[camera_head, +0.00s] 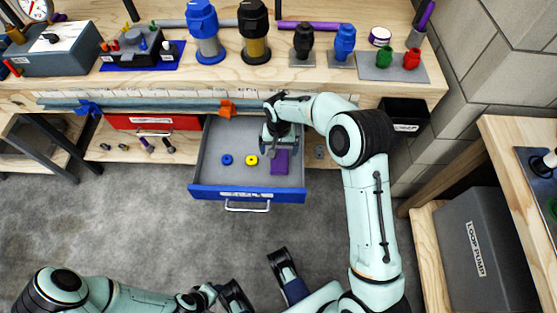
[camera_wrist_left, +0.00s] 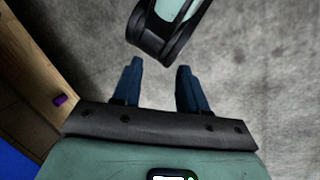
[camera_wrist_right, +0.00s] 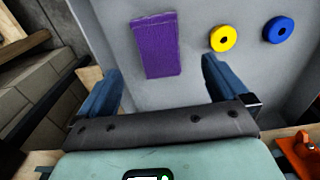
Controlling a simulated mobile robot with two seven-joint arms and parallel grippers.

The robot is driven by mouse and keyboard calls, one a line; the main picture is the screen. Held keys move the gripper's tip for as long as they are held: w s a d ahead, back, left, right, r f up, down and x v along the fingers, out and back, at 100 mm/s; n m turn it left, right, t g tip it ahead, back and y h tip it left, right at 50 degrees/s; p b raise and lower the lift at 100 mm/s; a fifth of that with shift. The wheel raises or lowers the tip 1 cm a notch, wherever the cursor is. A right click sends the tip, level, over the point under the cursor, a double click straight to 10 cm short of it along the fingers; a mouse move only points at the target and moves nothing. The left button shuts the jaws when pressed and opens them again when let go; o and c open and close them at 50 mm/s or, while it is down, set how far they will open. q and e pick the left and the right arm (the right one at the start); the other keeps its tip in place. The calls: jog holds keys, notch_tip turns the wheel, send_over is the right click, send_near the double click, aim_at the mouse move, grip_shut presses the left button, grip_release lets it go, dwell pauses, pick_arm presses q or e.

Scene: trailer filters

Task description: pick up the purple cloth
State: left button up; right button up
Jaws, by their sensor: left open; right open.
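The purple cloth (camera_head: 279,163) lies flat on the floor of the open drawer (camera_head: 246,192), toward its right side. In the right wrist view the cloth (camera_wrist_right: 156,45) is a purple rectangle ahead of the fingers, nearer the left finger in the picture. My right gripper (camera_head: 281,150) is over the drawer, close to the cloth. Its fingers are apart with nothing between them (camera_wrist_right: 160,85). My left gripper is low, away from the drawer; in its own wrist view its fingers (camera_wrist_left: 158,75) are apart and empty above the grey floor.
A yellow ring (camera_head: 251,160) and a blue ring (camera_head: 227,160) lie left of the cloth in the drawer. The drawer walls surround them. A red drawer (camera_head: 153,122) sits to the left. An orange clamp (camera_head: 227,107) is on the bench edge above. A black bin (camera_head: 405,113) hangs at right.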

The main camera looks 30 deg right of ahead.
aim_at(279, 162)
notch_tip(279, 162, down, 2)
jog(key=f, duration=0.1)
jog(key=f+b, duration=0.1)
jog(key=f, duration=0.2)
jog(key=shift+s+f, duration=0.25)
jog(key=shift+f, duration=0.4)
pick_arm(q)
jog(key=w+f, duration=0.1)
jog(key=w+a+f, duration=0.1)
jog(key=shift+w+a+t, duration=0.15)
jog(key=shift+w+t, duration=0.2)
jog(key=shift+t, duration=0.05)
pick_arm(e)
jog(key=c, duration=1.1)
